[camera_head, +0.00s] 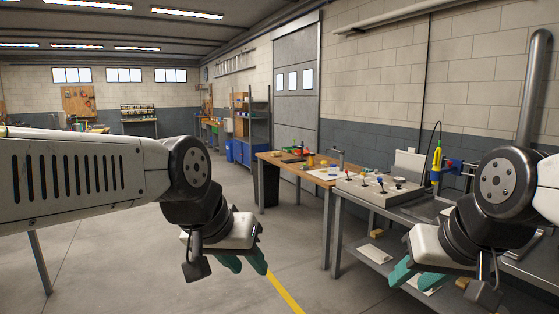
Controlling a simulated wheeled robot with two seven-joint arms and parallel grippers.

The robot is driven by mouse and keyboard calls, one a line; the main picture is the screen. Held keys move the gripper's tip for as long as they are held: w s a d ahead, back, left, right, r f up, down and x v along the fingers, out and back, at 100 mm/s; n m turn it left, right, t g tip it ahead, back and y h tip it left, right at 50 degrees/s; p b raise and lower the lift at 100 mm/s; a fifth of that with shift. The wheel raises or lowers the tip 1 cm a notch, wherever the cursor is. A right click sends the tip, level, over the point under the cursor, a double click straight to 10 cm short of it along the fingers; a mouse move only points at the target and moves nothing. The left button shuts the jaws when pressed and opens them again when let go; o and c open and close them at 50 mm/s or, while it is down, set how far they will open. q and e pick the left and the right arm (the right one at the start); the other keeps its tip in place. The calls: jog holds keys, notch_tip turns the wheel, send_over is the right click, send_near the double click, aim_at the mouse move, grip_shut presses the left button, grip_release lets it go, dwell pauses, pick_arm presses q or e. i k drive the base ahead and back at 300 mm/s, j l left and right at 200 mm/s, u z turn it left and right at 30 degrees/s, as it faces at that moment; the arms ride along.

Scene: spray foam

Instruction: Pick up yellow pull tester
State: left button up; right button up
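A slim yellow tool (437,160) stands upright by a blue clamp-like part (453,166) at the right bench; it may be the pull tester, but it is too small to tell. My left gripper (246,267) hangs over the floor left of the benches, its teal fingers apart and empty. My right gripper (412,280) is in front of the right bench, below and nearer than the yellow tool. Its teal fingers look apart with nothing between them. Neither gripper touches the yellow tool.
A grey bench (372,192) with small knobbed items and a lower shelf holding loose pieces stands at right. A wooden table (277,160) with coloured items is behind it. A shelving unit (250,128) stands further back. The floor (130,265) at left is mostly clear.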

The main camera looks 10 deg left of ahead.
aim_at(311, 155)
jog(key=i+j+u, duration=0.25)
jog(key=i, duration=0.4)
jog(key=i+l+u, duration=0.1)
jog(key=i+u, duration=0.15)
jog(key=i, duration=0.4)
jog(key=i+l+u, duration=0.1)
jog(key=i+u, duration=0.15)
jog(key=i, duration=0.4)
jog(key=i+l+u, duration=0.2)
jog(key=i, duration=0.4)
jog(key=i+j, duration=0.1)
jog(key=i, duration=0.55)
jog(key=i+z, duration=0.15)
jog(key=i, duration=0.5)
jog(key=i+j, duration=0.2)
jog(key=i, duration=0.45)
jog(key=i+l+z, duration=0.25)
jog(key=i+z, duration=0.2)
jog(key=i, duration=0.2)
jog(key=i+z, duration=0.5)
jog(key=i+j+z, duration=0.3)
jog(key=i+z, duration=0.15)
jog(key=i, duration=0.3)
jog(key=i+l, duration=0.1)
jog(key=i, duration=0.45)
